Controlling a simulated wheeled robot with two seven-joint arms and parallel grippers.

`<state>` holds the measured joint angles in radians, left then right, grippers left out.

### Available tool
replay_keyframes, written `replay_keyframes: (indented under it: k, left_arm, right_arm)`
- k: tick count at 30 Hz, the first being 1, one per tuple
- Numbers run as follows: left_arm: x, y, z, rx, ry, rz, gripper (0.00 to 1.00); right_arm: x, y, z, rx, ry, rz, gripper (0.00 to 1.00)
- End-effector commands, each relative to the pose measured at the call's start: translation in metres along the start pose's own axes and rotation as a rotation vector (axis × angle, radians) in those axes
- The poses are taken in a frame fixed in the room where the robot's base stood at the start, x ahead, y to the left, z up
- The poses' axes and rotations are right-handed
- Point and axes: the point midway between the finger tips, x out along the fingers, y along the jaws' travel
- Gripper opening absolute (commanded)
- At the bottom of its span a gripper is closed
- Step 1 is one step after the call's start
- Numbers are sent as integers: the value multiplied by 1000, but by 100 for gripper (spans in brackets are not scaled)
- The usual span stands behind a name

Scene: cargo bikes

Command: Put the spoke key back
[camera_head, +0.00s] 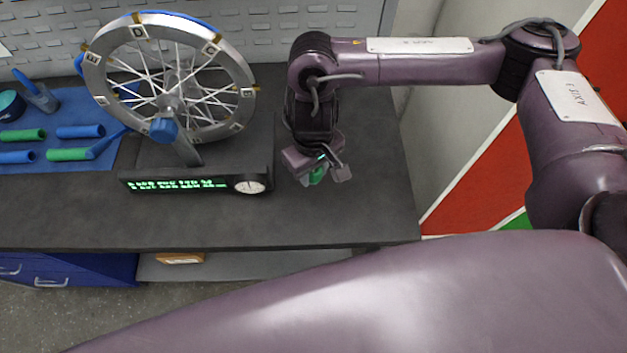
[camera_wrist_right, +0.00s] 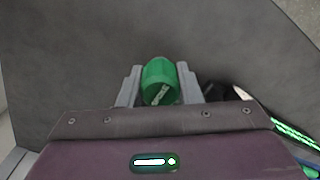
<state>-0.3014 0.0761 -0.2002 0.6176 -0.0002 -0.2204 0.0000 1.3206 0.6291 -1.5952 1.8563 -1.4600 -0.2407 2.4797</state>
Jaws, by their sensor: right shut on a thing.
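My right gripper (camera_head: 319,174) is above the dark bench, right of the wheel stand, pointing down. It is shut on a green rounded piece (camera_head: 316,177), which I take to be the spoke key. In the right wrist view the green piece (camera_wrist_right: 160,82) sits between the two grey fingers, with a small pale mark on its face. Its lower part is hidden there. The blue mat (camera_head: 60,114) lies on the bench at the left, with blue and green handled tools on it. My left gripper is not in view.
A spoked wheel (camera_head: 98,85) with lettered tags stands in a truing stand, between the mat and my right gripper. The stand's base carries a lit display (camera_head: 180,185) and a round dial (camera_head: 250,184). The bench top (camera_head: 375,200) right of my gripper is clear.

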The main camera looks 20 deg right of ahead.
Motion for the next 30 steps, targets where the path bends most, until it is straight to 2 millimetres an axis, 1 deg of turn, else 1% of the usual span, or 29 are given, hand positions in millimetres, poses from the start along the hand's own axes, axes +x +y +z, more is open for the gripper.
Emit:
replay_keyframes:
  k: [1,3,5,9,11,24,25,29,30]
  left_arm:
    - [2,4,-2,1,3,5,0]
    - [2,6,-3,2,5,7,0]
    - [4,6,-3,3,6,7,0]
    - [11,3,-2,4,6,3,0]
    - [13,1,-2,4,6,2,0]
    - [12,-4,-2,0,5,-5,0]
    - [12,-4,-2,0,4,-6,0]
    - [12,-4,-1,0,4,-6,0]
    - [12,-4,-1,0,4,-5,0]
  right_arm:
    - [6,0,0,0,-1,-1,0]
    - [9,0,0,-1,0,-1,0]
    - [16,0,1,1,-2,-2,0]
    - [38,-1,1,1,-2,-2,0]
    - [44,0,0,0,-2,-2,0]
    - [49,0,0,0,0,0,0]
    - [49,0,0,-1,0,0,34]
    - [49,0,0,-1,1,0,51]
    - [49,0,0,-1,1,0,53]
